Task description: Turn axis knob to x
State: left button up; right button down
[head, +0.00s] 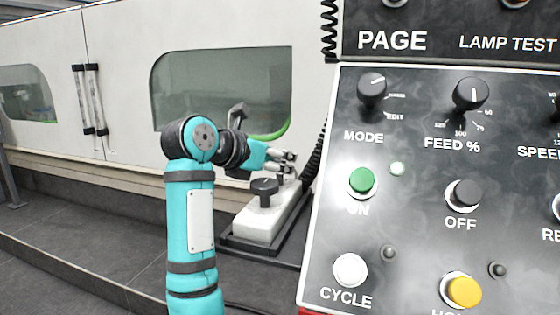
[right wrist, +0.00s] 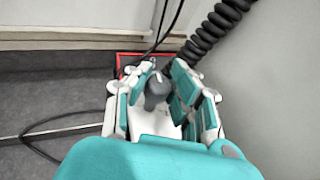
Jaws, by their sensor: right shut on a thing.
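A white handheld pendant box (head: 262,222) rests on a dark stand left of the big control panel. A black knob (head: 265,188) with a pointer mark stands on its near part. My right gripper (head: 287,160) is over the far part of the box, behind that knob. In the right wrist view its teal-padded fingers (right wrist: 163,95) are on either side of a dark grey knob (right wrist: 157,90), and it is shut on this knob. Fingers hide part of the knob, and I cannot read any axis letters. My left gripper is not in view.
The control panel (head: 410,235) with knobs and buttons fills the right side, close to my arm. A coiled black cable (right wrist: 210,32) runs beside the gripper. A white machine enclosure (head: 120,130) with windows stands behind. Grey floor is open at the left.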

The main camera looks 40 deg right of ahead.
jog(key=shift+m+g, duration=0.4)
jog(key=shift+g, duration=0.1)
jog(key=shift+m+g, duration=1)
jog(key=shift+g, duration=0.2)
jog(key=m+g+p, duration=0.1)
jog(key=g, duration=0.1)
jog(key=m+g+y+p, duration=0.1)
jog(key=m+g, duration=0.1)
jog(key=shift+r+m, duration=0.2)
jog(key=shift+m, duration=0.1)
jog(key=m+g+y+p, duration=0.4)
jog(key=m+p, duration=0.1)
jog(key=p, duration=0.5)
jog(key=shift+r+g+p, duration=0.1)
jog(key=shift+g+p, duration=0.2)
jog(key=shift+p, duration=0.1)
jog(key=shift+f+m+y+p, duration=0.25)
jog(key=shift+m+y+p, duration=0.05)
jog(key=shift+p, duration=0.3)
jog(key=c, duration=1.1)
grip_release()
